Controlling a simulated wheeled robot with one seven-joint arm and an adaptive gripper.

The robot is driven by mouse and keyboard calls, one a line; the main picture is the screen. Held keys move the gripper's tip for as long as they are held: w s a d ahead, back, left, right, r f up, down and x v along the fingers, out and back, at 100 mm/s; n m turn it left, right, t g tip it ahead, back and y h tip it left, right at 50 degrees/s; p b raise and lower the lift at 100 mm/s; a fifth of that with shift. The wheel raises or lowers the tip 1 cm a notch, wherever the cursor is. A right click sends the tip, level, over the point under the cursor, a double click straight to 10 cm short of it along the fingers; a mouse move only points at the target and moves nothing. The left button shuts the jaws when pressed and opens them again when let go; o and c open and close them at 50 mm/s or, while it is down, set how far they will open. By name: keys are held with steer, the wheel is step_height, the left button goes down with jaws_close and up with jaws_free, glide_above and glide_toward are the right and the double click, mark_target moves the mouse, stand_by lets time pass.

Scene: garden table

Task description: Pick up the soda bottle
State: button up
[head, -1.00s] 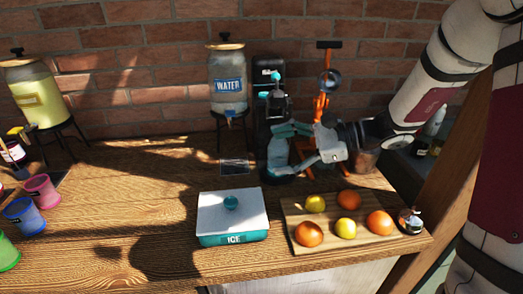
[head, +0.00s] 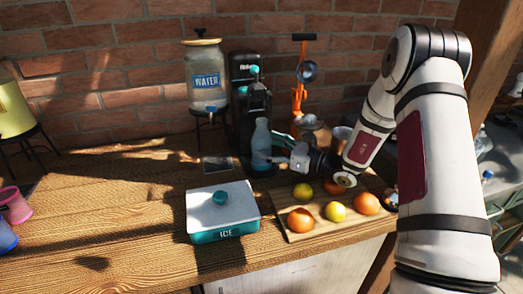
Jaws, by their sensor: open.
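The soda bottle (head: 262,137), pale blue-grey and translucent, stands upright at the front of the black soda machine (head: 242,88) near the back wall. My gripper (head: 275,149) comes in from the right at the height of the bottle's lower half. Its fingers are open and point left at the bottle. The tips are at or very close to the bottle's right side. I cannot tell whether they touch it or how far they reach around it.
A white and teal ice box (head: 222,206) stands in front. A cutting board (head: 318,225) with oranges and lemons lies below my arm. The water dispenser (head: 207,82) is left of the machine, and an orange press (head: 300,95) is behind my gripper. The table's left middle is clear.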

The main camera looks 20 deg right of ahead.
mark_target(266, 125)
steer(key=shift+x, duration=1.4)
jaws_close()
steer(key=shift+r, duration=0.2)
steer(key=shift+s+r, duration=0.2)
steer(key=shift+r, duration=3.25)
steer(key=s, duration=1.9)
steer(key=shift+s+f, duration=0.15)
steer(key=shift+s, duration=0.1)
